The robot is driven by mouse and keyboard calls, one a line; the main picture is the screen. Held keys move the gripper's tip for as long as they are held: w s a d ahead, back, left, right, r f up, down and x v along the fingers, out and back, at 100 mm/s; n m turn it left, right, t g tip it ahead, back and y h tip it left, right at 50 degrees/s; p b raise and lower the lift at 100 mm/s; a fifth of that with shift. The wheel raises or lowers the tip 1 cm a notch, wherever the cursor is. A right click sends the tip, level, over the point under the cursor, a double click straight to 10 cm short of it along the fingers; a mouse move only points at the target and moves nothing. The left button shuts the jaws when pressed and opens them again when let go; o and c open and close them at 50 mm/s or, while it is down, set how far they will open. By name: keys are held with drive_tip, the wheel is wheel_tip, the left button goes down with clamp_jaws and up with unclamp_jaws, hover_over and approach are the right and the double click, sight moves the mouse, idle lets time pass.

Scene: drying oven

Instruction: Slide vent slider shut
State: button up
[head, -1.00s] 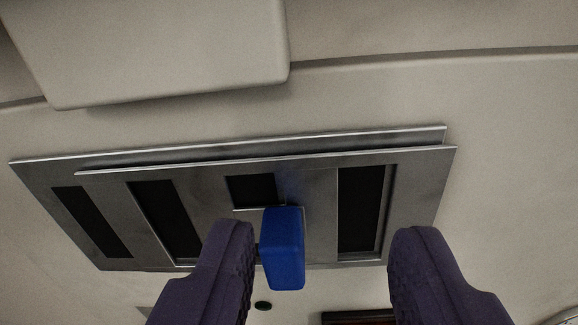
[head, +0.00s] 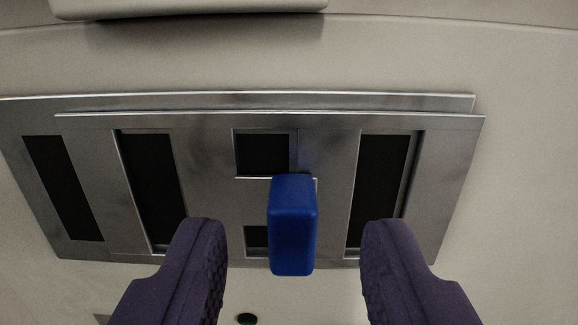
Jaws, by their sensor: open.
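The vent slider (head: 210,135) is a grey metal plate with dark slots, seen in the head view across the middle. It lies over a wider metal vent plate (head: 20,118) that sticks out on the left. Dark openings show through the slots. A blue knob (head: 292,225) stands out from the slider's middle. My gripper (head: 293,245) is open, with one purple finger on each side of the knob. Gaps show between the knob and both fingers, so neither appears to touch it. The knob hides part of the middle slot.
A pale box-like part (head: 190,8) juts out at the top edge. The pale wall (head: 400,55) around the vent is mostly bare. A small dark round spot (head: 247,319) shows at the bottom edge.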

sight(293, 214)
drive_tip(key=w+p, duration=0.1)
drive_tip(key=w, duration=0.3)
drive_tip(key=shift+w, duration=0.1)
drive_tip(key=shift+c, duration=0.5)
clamp_jaws()
drive_tip(key=a+b, duration=0.3)
drive_tip(key=shift+a+f, duration=0.1)
drive_tip(key=shift+a, duration=0.05)
